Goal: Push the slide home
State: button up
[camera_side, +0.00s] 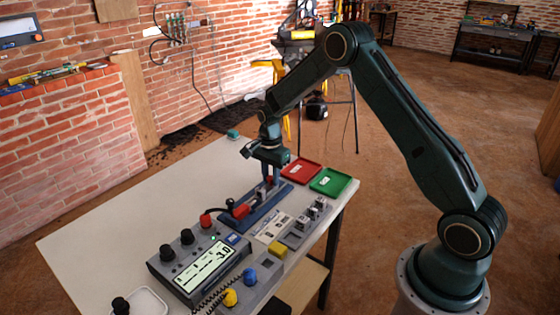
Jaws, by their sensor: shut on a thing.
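A blue slide fixture (258,217) lies along the white table, with a red block (240,210) on its nearer half. My gripper (269,181) points down at the far end of this fixture. Its fingers are shut on a small part there with some red on it, which looks like the slide's grip. The fingers hide most of that part. I cannot tell from this view how far in the slide stands.
A grey instrument with a lit display (207,267) and knobs stands at the table's near end. A red tray (301,171) and a green tray (330,182) lie right of my gripper. A grey strip with small parts (305,223) lies right of the fixture. The table's left part is clear.

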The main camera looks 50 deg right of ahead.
jog(key=shift+a, duration=1.8)
jog(key=o, duration=0.7)
notch_tip(320, 180, up, 7)
dwell(1.2)
jog(key=shift+r, duration=0.1)
